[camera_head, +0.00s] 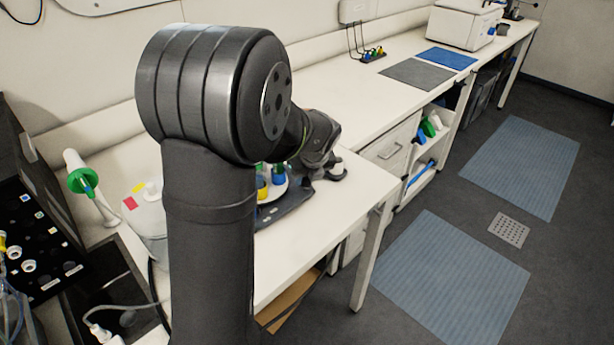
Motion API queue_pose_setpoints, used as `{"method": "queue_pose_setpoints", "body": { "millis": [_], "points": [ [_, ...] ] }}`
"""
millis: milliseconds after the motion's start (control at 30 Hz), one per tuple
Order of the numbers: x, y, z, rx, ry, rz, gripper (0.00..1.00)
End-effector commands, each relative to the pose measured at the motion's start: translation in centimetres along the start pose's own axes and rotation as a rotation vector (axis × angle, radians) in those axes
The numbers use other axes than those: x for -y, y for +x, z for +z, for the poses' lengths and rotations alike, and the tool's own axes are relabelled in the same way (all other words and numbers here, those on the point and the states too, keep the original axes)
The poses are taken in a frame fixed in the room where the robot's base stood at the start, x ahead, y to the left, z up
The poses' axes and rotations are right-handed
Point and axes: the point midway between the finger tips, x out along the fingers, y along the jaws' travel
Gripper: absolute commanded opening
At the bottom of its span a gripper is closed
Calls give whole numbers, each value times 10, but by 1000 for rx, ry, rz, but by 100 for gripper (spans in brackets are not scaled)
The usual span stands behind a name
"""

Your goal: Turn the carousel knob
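The carousel (270,190) is a round white holder with blue, yellow and green pieces on it. It stands on a dark base on the white bench, partly hidden behind my arm. I cannot make out the knob. My gripper (335,172) is just right of the carousel, low over the bench. Its dark fingertips are small in the picture, and I cannot tell whether it touches anything.
A white container with red and yellow labels (148,220) stands left of the carousel. A green-and-white tool (83,180) is farther left. The bench to the right is mostly clear up to grey (418,74) and blue mats (446,58).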

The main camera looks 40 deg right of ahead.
Motion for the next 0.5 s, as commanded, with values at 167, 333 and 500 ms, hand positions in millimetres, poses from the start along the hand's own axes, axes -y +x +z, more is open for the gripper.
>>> {"method": "queue_pose_setpoints", "body": {
  "millis": [167,333,500],
  "points": [
    [0,0,0,0,0,0,7],
    [0,0,0,0,-10,5,7],
    [1,0,0,0,-56,24,7]
  ]
}}
